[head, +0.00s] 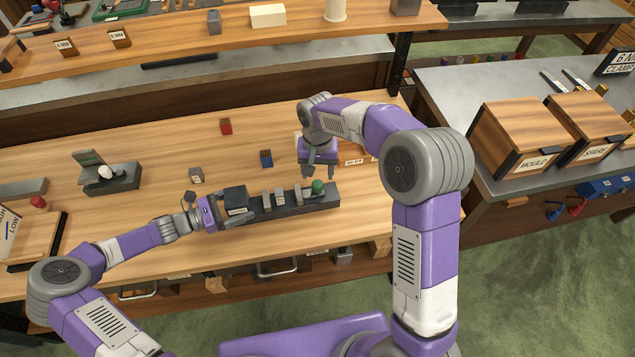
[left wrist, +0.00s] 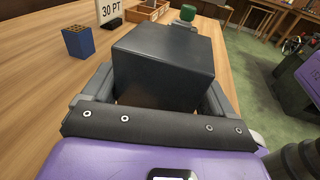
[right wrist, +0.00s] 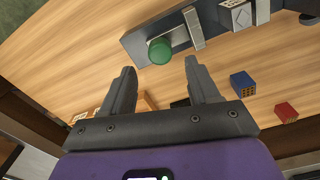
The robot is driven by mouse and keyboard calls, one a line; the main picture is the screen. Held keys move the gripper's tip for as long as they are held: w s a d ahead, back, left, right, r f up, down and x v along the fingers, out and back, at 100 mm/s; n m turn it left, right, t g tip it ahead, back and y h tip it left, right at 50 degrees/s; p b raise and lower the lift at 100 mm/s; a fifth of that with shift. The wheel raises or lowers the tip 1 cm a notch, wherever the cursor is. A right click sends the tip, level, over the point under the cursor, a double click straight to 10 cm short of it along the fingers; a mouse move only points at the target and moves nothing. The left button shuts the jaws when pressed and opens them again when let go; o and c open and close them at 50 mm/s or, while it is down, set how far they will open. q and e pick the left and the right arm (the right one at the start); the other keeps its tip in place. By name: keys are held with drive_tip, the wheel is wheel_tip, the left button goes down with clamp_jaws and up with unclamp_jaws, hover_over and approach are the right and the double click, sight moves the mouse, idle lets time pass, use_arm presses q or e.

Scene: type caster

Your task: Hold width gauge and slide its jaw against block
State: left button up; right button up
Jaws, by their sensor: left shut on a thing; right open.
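The width gauge (head: 308,205) is a long dark grey bar lying on the wooden bench, with a large black end piece (head: 236,198) at its left end. My left gripper (head: 222,208) is shut on that black end piece, which fills the left wrist view (left wrist: 165,62). A small grey block (head: 280,196) with a diamond mark sits on the bar between two upright plates. The right plate, the jaw (right wrist: 195,28), stands apart from the block, beside a green knob (head: 317,187). My right gripper (head: 318,173) is open and empty, just behind the knob.
A blue holed block (head: 266,158) and a red one (head: 226,127) stand behind the gauge. A grey block (head: 196,175) and a grey fixture (head: 118,177) are to the left. A raised shelf (head: 180,36) runs along the back. Free bench lies left of centre.

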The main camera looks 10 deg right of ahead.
sight(318, 183)
wheel_tip(318, 183, down, 6)
drive_tip(key=shift+f, duration=0.1)
drive_tip(key=shift+c, duration=0.2)
